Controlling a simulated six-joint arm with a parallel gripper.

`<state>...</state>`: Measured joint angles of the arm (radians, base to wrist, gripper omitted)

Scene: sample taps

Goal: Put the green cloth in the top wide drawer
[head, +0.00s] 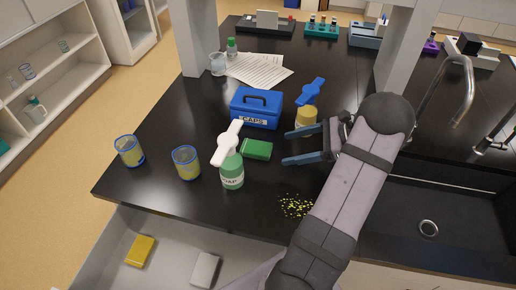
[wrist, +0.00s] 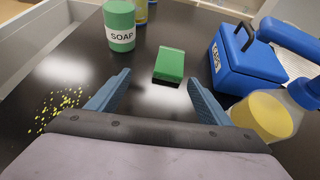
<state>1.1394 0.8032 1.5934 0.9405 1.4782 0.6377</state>
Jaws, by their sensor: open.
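The green cloth (head: 257,149) is a small folded block on the black counter, between the soap bottle and the blue caps box. In the wrist view the green cloth (wrist: 169,65) lies just beyond the fingertips, roughly centred between them. My gripper (head: 286,148) is open and empty, low over the counter to the right of the cloth, its blue fingers pointing at it. The fingers also show in the wrist view (wrist: 159,80). An open wide drawer (head: 172,262) is below the counter's front edge, holding a yellow block (head: 139,251) and a whitish block (head: 204,269).
A green soap bottle (head: 232,173) with a white pump stands close left of the cloth. The blue caps box (head: 257,110) is behind it, and a yellow-filled bottle (head: 306,116) stands near my gripper. Two yellow-filled cups (head: 186,164) are further left. Yellow crumbs (head: 295,206) lie in front; a sink is right.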

